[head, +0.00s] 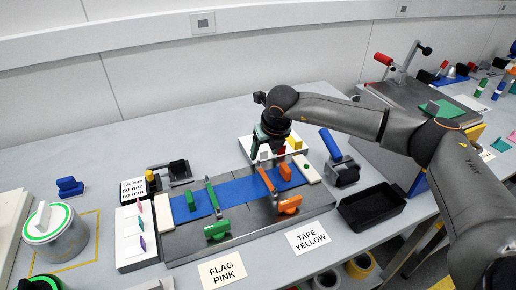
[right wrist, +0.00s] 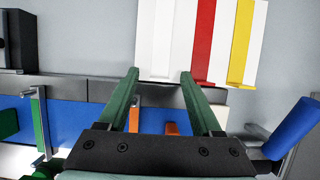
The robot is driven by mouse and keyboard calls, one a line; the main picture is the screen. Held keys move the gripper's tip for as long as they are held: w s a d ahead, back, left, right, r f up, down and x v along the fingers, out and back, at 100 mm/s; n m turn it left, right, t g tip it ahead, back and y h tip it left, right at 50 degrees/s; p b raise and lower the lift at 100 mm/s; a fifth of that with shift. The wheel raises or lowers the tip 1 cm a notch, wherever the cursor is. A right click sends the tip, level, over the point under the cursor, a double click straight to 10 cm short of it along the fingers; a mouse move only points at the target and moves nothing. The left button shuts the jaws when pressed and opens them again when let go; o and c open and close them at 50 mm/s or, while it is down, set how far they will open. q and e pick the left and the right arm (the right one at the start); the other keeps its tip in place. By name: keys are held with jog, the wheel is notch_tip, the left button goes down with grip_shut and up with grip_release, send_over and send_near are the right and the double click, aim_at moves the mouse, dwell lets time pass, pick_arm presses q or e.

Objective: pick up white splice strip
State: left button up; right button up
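The white splice strip (right wrist: 153,42) stands in a white rack (right wrist: 226,45) beside a red strip (right wrist: 204,45) and a yellow strip (right wrist: 246,45). In the right wrist view it lies at the top, just beyond and between my right gripper's fingertips (right wrist: 159,76). The green fingers are apart with nothing held between them. In the head view my right gripper (head: 269,148) hangs over the rack at the back of the blue work strip and hides much of it, including the white strip. My left gripper is not in view.
A flat fixture with a blue strip (head: 238,192) and orange and green clamps lies in front of the rack. A blue-handled tool (head: 331,144) stands to the right, near an empty black tray (head: 371,207). A white rack with flags (head: 133,240) is at left.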

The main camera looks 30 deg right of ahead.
grip_shut()
dwell(0.3)
jog(key=shift+r, duration=0.15)
